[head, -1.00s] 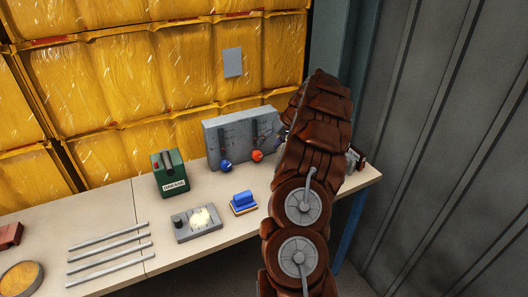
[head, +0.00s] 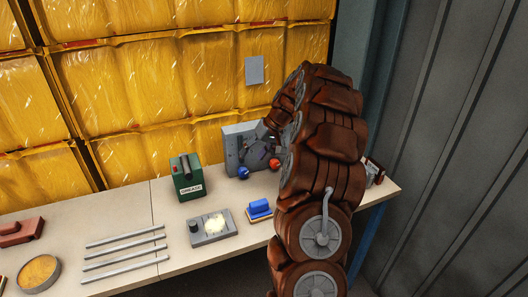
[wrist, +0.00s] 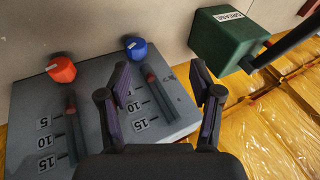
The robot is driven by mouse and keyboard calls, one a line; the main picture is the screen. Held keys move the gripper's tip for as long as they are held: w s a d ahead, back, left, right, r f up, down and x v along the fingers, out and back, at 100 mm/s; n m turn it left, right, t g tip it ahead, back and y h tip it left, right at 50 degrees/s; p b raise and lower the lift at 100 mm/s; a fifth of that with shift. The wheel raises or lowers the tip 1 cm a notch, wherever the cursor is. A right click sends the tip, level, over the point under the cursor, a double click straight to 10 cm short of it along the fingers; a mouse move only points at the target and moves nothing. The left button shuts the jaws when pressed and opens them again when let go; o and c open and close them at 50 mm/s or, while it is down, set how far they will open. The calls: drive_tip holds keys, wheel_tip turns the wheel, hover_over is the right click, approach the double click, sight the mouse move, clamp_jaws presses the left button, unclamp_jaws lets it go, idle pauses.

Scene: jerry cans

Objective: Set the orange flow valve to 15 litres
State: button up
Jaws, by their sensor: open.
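The grey valve panel (head: 231,136) stands at the back of the bench, partly hidden by my arm in the head view. It also shows in the wrist view (wrist: 90,88). The orange knob (wrist: 61,69) is at the left, close to the 5 end of a scale marked 5, 10 and 15; it also shows in the head view (head: 274,163). The blue knob (wrist: 136,49) is beside the other scale, also marked 5, 10, 15. My gripper (wrist: 160,80) is open and empty, over the blue knob's side of the panel, apart from both knobs.
A green grease box (head: 187,178) stands left of the panel. A grey box with a lit patch (head: 213,227) and a blue block (head: 260,208) lie in front. Metal rods (head: 124,245) lie further left. Yellow wrapped stacks (head: 160,90) stand behind.

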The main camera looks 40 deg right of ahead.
drive_tip(key=s+a+r+g, duration=0.1)
drive_tip(key=a+r, duration=0.1)
drive_tip(key=a, duration=0.4)
drive_tip(key=s+a+r+n, duration=0.1)
drive_tip(key=s+a, duration=0.1)
drive_tip(key=a, duration=0.5)
drive_tip(key=shift+a+r+g, duration=0.3)
drive_tip(key=shift+r+g, duration=0.05)
drive_tip(key=shift+g, duration=0.05)
drive_tip(key=shift+s, duration=0.1)
